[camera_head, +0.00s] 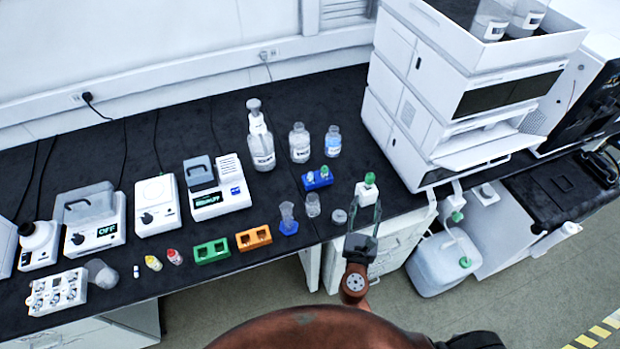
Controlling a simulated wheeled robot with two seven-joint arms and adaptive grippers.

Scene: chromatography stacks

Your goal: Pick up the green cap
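A green cap (370,178) sits on top of a white block-like holder (366,193) near the front edge of the black bench, at the right of the clear area. My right gripper (367,206) is just in front of this holder. Its two fingers are apart and point towards the holder and cap. I cannot tell whether they touch the holder; the cap shows beyond the fingertips. Smaller green caps show on vials in a blue rack (317,181) to the left. My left gripper is not in view.
A tall white instrument stack (430,130) stands close behind and right. A small grey-lidded item (339,216), a glass beaker (312,205) and an orange rack (253,238) are left of the gripper. A canister (440,265) stands on the floor at right.

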